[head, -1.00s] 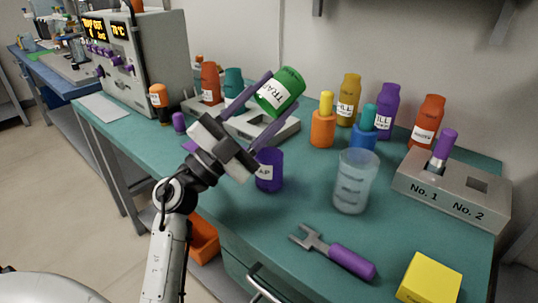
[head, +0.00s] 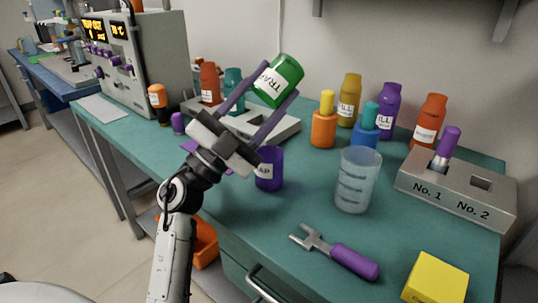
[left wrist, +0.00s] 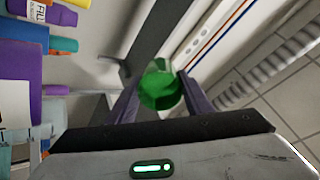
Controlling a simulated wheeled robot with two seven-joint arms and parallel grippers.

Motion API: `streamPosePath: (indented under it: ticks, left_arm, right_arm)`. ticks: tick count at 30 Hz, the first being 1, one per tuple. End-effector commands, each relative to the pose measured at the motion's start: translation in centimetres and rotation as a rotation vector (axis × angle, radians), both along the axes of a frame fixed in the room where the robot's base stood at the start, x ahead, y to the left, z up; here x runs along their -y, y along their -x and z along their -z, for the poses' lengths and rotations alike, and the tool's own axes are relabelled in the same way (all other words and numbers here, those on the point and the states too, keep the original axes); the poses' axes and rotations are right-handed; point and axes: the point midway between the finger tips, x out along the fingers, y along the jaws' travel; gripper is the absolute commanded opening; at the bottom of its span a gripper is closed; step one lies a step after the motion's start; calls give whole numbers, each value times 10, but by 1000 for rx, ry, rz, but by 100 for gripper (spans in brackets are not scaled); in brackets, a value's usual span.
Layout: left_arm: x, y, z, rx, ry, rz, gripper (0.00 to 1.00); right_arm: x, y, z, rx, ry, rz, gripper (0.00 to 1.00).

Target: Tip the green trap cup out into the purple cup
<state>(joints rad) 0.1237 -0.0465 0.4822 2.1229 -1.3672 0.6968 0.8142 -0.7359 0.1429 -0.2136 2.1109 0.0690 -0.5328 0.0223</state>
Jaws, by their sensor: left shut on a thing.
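The green trap cup (head: 277,80) has a white "TRAP" label and is tilted in the air above the bench. My left gripper (head: 261,97) is shut on it, one finger on each side. In the left wrist view the green cup (left wrist: 161,88) sits between the fingertips. What it contains cannot be told. The purple cup (head: 268,169) stands upright on the green bench, below the green cup and just right of the gripper's body, with its label partly hidden by the gripper. My right gripper is not in view.
A grey No. 1/No. 2 block (head: 455,190), a yellow box (head: 436,279) and several bottles stand further right and behind. A grey instrument (head: 160,60) stands back left.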

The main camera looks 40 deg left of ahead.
Motion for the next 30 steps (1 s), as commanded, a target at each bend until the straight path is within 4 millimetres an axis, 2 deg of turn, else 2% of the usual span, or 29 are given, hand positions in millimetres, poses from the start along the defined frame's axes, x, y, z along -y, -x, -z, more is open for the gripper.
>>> streamPosePath:
  ticks: [30]
  left_arm:
    - [-1, 2, -6, 56, 19, 1, 23]
  right_arm:
    - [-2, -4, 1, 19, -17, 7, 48]
